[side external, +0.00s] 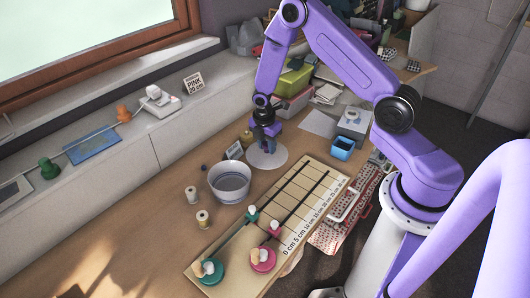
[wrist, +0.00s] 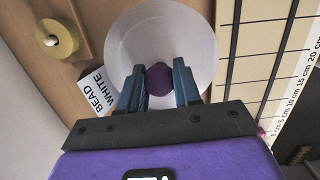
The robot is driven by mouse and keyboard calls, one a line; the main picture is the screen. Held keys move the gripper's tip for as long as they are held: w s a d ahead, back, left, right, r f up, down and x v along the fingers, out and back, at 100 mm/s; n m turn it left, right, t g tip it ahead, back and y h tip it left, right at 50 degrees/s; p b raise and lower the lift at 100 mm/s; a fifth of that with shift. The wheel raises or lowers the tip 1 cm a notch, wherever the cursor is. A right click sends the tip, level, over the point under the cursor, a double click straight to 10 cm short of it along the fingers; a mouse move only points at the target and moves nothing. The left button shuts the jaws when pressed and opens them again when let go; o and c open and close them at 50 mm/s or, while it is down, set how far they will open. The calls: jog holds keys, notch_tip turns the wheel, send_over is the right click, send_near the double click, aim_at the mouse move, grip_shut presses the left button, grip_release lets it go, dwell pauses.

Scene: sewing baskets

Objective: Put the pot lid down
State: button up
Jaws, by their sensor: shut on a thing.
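The pot lid is a pale, round disc (wrist: 130,40) with a dark purple knob (wrist: 158,80), seen from above in the wrist view. My gripper (wrist: 159,84) is shut on the knob, one finger on each side. In the side view the pale lid (side external: 268,160) is under my gripper (side external: 266,144), level, at or just above the wooden table. I cannot tell whether it touches the table. The pot (side external: 230,184), grey-white with darker bands, stands uncovered in front of the lid, to its left. Its inside shows.
A ruled measuring board (side external: 296,190) lies right of the lid, very close to its edge. Thread spools (side external: 202,219) stand left of the pot. A blue box (side external: 342,148) is at the right.

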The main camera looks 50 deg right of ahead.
aim_at(265, 152)
jog(key=shift+w+d+f, duration=0.1)
jog(key=shift+w+f, duration=0.25)
jog(key=shift+f, duration=0.05)
jog(key=shift+w+f, duration=0.15)
jog(key=shift+f, duration=1.6)
jog(key=shift+f, duration=0.15)
jog(key=o, duration=1)
